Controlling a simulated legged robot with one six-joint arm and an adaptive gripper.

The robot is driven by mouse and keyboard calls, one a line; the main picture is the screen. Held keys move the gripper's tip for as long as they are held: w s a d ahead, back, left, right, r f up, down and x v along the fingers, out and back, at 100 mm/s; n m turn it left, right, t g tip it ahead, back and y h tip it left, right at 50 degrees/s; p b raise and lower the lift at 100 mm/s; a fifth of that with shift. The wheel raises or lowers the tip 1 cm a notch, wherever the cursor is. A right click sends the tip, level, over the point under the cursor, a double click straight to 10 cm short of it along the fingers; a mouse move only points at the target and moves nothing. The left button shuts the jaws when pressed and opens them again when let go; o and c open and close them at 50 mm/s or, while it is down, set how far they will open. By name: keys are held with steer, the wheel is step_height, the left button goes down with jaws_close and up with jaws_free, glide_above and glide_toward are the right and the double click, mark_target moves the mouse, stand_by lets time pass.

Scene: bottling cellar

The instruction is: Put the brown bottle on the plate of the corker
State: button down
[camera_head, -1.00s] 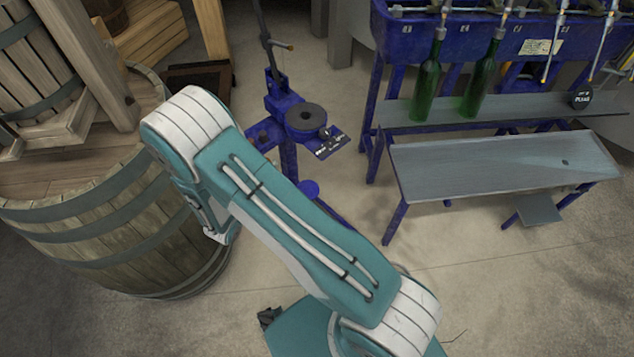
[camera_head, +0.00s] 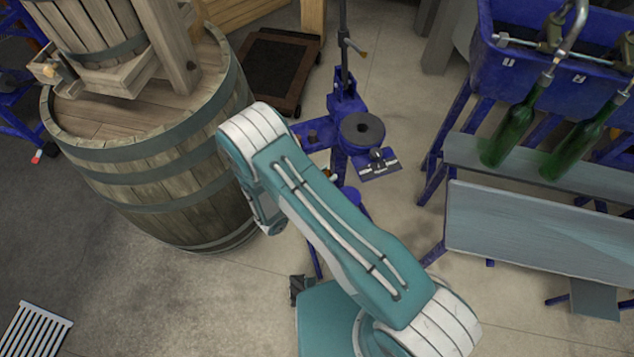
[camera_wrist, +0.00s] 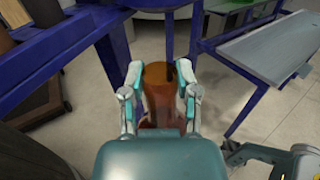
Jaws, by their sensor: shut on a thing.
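In the wrist view, my gripper (camera_wrist: 160,76) is shut around the brown bottle (camera_wrist: 158,98), with one finger on each side. The bottle is seen nearly end on, so its tilt is hard to judge. In the head view, my arm hides the gripper and most or all of the bottle. The blue corker (camera_head: 344,105) stands just beyond my arm, with an upright post and a round dark disc (camera_head: 361,130) with a central hole. My arm's far end is left of and nearer than the disc. I cannot tell the gap between bottle and corker.
A large wooden barrel (camera_head: 160,170) with a press on it stands at the left. A blue filling bench (camera_head: 545,80) holding two green bottles (camera_head: 515,130) is at the right, with a grey shelf (camera_head: 550,230) in front. A dark low trolley (camera_head: 281,70) stands behind.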

steer(key=f+x, duration=0.1)
steer(key=x, duration=1.1)
steer(key=shift+w+d+f, duration=0.25)
steer(key=shift+w, duration=0.05)
steer(key=shift+c, duration=1.8)
jaws_free()
steer(key=shift+f, duration=0.1)
steer(key=v, duration=1.2)
